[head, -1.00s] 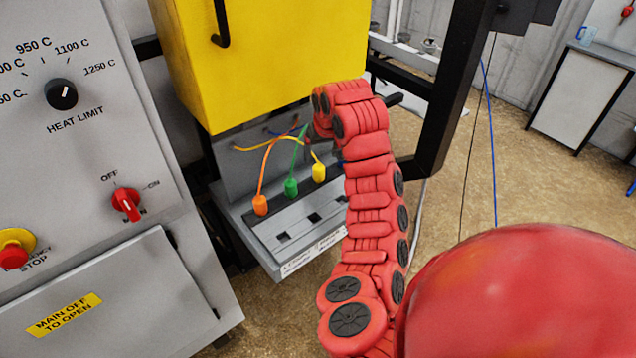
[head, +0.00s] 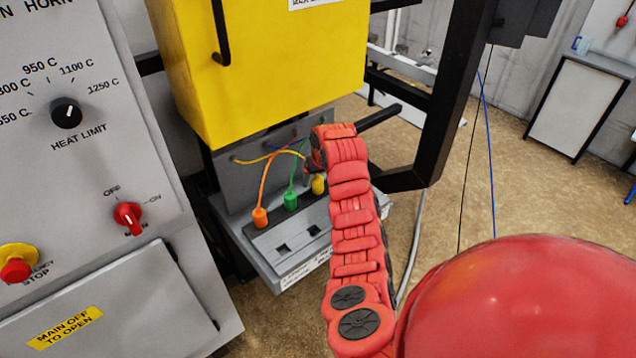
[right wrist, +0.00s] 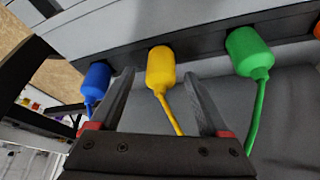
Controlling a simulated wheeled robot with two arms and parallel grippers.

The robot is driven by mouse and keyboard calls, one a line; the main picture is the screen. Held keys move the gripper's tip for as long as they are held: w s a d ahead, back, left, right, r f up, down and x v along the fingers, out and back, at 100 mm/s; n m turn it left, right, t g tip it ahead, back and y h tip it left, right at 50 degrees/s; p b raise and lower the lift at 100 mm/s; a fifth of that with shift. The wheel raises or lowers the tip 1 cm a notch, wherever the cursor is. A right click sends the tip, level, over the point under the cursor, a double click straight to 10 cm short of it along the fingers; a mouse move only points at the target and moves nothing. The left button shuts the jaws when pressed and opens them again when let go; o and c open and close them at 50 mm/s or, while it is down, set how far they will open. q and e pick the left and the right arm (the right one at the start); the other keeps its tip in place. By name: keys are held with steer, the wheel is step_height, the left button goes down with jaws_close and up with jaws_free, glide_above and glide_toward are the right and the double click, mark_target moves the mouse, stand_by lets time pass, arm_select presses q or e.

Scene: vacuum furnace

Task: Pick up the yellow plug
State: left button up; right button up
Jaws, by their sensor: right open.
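The yellow plug (head: 318,184) sits in the dark strip on the grey ledge below the yellow box, partly hidden by my right arm in the head view. In the right wrist view the yellow plug (right wrist: 161,68) hangs with its yellow cable between the two fingers of my right gripper (right wrist: 162,88). The gripper is open, its fingertips on either side of the plug and cable, with gaps visible. In the head view the right gripper's fingers are hidden behind my red arm. My left gripper is not in view.
A green plug (right wrist: 248,50) and a blue plug (right wrist: 96,80) flank the yellow one. An orange plug (head: 260,217) stands farther left. The yellow box (head: 285,70) overhangs the ledge (head: 268,258), which has empty square sockets. A control cabinet (head: 90,190) stands at left.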

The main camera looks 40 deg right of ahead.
steer(key=shift+w+f, duration=0.15)
steer(key=shift+f, duration=0.45)
jaws_close()
